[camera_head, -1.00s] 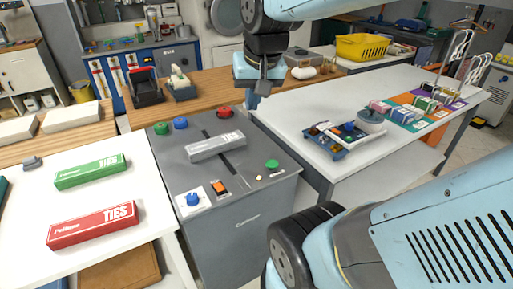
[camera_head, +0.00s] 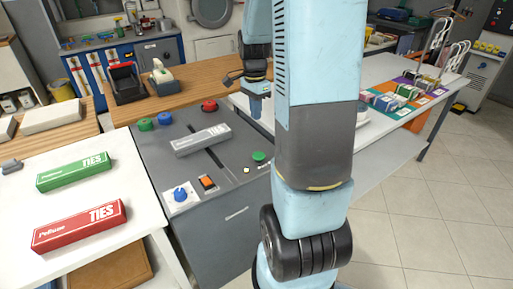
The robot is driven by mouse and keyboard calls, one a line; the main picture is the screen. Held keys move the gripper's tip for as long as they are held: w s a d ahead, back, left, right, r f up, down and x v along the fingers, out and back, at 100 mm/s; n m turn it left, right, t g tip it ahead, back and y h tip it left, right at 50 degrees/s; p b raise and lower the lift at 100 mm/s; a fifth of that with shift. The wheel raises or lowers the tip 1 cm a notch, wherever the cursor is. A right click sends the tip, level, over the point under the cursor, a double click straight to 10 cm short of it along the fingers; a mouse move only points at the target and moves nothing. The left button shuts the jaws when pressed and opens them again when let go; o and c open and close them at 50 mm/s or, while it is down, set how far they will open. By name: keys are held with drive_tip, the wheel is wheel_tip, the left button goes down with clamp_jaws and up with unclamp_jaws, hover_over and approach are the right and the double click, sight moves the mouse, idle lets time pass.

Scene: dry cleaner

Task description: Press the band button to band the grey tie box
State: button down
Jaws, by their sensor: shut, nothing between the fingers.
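The grey tie box (camera_head: 201,141) lies on top of the grey banding machine (camera_head: 236,198), across its dark slot. The machine top has a green button (camera_head: 259,157) at front right, a red button (camera_head: 209,105) at the back, and blue (camera_head: 165,118) and green (camera_head: 146,124) buttons at back left. A blue knob (camera_head: 180,194) and an orange switch (camera_head: 207,182) sit at the front. Their labels are too small to read. My gripper (camera_head: 257,114) is shut and empty, pointing down beyond the machine's back right, behind the green button. My arm hides part of the machine's right side.
A green tie box (camera_head: 74,172) and a red tie box (camera_head: 80,226) lie on the white table (camera_head: 130,180) at left. A wooden counter (camera_head: 190,82) runs behind the machine. A white table (camera_head: 405,135) with small boxes stands at right. Floor at right is clear.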

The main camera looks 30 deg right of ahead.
sight(258, 154)
drive_tip(key=shift+w+d+f+m, duration=0.15)
drive_tip(key=shift+d+f+m, duration=0.2)
drive_tip(key=shift+f, duration=0.1)
drive_tip(key=f, duration=0.9)
drive_tip(key=s+f, duration=0.1)
drive_tip(key=f, duration=0.4)
drive_tip(key=shift+a, duration=0.1)
